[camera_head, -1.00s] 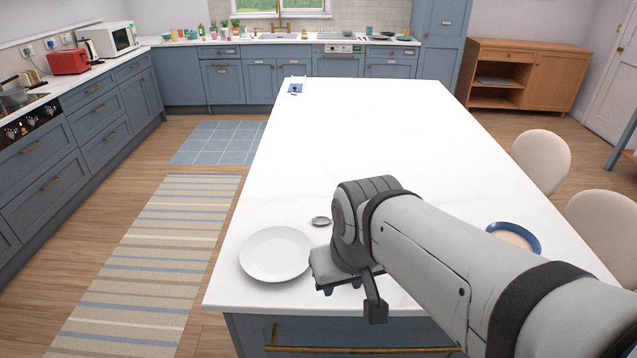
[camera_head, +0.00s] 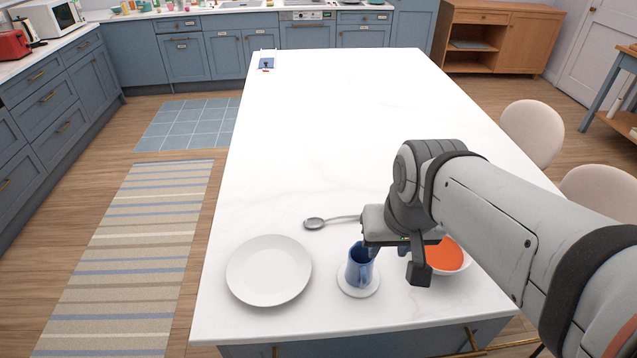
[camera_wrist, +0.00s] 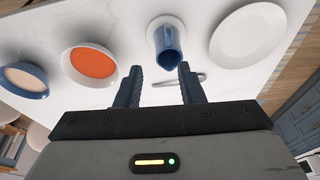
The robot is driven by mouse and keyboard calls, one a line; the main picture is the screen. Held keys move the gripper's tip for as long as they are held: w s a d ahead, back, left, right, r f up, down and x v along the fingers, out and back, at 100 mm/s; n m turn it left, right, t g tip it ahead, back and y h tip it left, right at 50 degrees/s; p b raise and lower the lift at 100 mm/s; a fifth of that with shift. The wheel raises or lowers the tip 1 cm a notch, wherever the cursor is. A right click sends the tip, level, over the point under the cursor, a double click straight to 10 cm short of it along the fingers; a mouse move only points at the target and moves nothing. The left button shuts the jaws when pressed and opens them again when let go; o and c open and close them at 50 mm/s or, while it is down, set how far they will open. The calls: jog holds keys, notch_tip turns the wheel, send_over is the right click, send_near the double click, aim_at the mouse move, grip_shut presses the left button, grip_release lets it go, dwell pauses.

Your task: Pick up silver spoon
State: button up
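The silver spoon (camera_head: 316,223) lies flat on the white worktop, its bowl to the left and its handle running right until my arm hides the end. My gripper (camera_head: 388,249) hangs over the worktop, to the right of the spoon's bowl. In the wrist view my gripper (camera_wrist: 160,82) is open, with nothing held between its two dark blue fingers.
A white plate (camera_head: 268,270) lies left. Another blue-rimmed bowl (camera_wrist: 27,77) shows. The far worktop is mostly clear.

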jog(key=w+d+m, duration=0.1)
jog(key=w, duration=0.1)
jog(key=m+g+y+b, duration=0.4)
jog(key=m, duration=1.1)
send_over(349, 217)
jog(key=d, duration=0.4)
notch_tip(349, 217, down, 14)
jog(key=shift+d+r, duration=0.1)
jog(key=x, duration=0.2)
jog(key=p+x, duration=0.1)
jog(key=x, duration=0.4)
jog(key=shift+w+a+f+p, duration=0.25)
jog(key=shift+w+a+p, duration=0.1)
jog(key=shift+a+p, duration=0.1)
grip_shut()
